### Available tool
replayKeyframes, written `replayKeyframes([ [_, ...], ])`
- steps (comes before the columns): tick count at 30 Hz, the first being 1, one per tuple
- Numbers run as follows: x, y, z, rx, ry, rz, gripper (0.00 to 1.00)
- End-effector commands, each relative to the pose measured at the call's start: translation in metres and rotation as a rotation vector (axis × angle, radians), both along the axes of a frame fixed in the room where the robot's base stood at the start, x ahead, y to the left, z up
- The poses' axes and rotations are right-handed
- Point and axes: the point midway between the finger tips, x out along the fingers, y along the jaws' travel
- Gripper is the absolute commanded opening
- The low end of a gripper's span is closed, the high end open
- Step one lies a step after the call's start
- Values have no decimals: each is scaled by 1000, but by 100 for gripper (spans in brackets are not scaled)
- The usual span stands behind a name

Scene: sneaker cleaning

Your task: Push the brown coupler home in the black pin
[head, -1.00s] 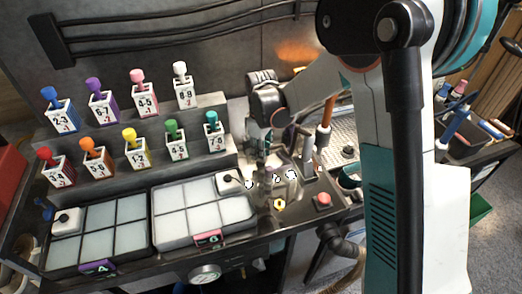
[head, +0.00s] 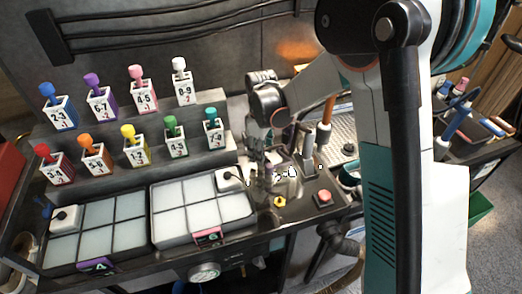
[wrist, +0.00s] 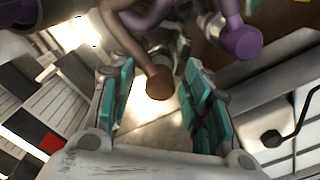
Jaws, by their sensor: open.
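The brown coupler (wrist: 160,83) shows in the wrist view at the end of a brown hose, between the two teal-padded fingers of my gripper (wrist: 157,98). The fingers are apart, with a visible gap on each side of the coupler. In the head view my gripper (head: 262,168) is low over the right end of the bench, partly lost among the fittings there. I cannot pick out the brown coupler in the head view. I cannot make out the black pin, or whether the coupler sits on it, in either view.
A purple coupler (wrist: 240,40) on a purple hose is close to the right finger in the wrist view. In the head view, a white-padded tray (head: 203,207) lies left of my gripper.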

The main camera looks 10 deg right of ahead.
Motion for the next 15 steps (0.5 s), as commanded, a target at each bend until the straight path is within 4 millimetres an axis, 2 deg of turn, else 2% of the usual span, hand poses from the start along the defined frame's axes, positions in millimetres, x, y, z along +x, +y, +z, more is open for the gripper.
replayKeyframes([
  [5, 0, 0, 14, 0, 0, 0, 44],
  [15, 0, 0, 81, 0, 0, 0, 44],
])
